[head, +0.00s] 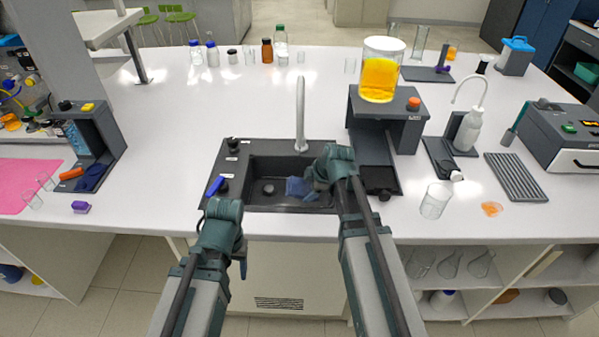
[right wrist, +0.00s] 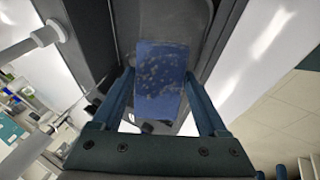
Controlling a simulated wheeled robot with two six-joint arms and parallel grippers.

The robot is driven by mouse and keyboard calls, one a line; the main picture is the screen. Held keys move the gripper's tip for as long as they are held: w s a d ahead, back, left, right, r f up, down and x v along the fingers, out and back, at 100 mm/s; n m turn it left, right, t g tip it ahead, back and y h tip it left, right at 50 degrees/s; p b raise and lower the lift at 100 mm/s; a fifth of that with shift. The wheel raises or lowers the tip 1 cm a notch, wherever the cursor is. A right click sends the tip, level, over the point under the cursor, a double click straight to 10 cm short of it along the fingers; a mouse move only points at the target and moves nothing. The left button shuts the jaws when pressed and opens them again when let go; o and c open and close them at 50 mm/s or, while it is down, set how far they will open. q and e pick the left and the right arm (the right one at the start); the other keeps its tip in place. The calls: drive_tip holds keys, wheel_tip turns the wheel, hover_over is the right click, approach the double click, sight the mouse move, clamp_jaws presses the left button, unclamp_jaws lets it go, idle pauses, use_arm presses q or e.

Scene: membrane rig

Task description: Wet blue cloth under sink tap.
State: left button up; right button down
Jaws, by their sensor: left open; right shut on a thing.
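The blue cloth (head: 297,187) is in my right gripper (head: 314,184), over the right part of the dark sink basin (head: 258,172). In the right wrist view the cloth (right wrist: 162,75) sits between both fingers of my right gripper (right wrist: 160,88) and shows brownish speckles. The grey sink tap (head: 301,115) stands upright behind the cloth. I cannot make out any running water. A blue-handled part (head: 215,186) is on the sink's left rim. My left gripper (head: 243,266) is open and empty, in front of the counter edge and below the sink.
A dark stand (head: 408,128) with a jar of orange liquid (head: 379,78) is right of the sink. A clear beaker (head: 435,201), a wash bottle (head: 468,130) and a ribbed grey rack (head: 515,177) lie further right. The white counter (head: 170,150) left of the sink is clear.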

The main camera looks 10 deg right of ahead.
idle(0.3)
use_arm(q)
wheel_tip(320, 180, up, 4)
drive_tip(key=p, duration=0.4)
use_arm(e)
drive_tip(key=s+r, duration=0.4)
drive_tip(key=s, duration=0.1)
drive_tip(key=shift+a, duration=0.35)
use_arm(q)
drive_tip(key=shift+c, duration=0.3)
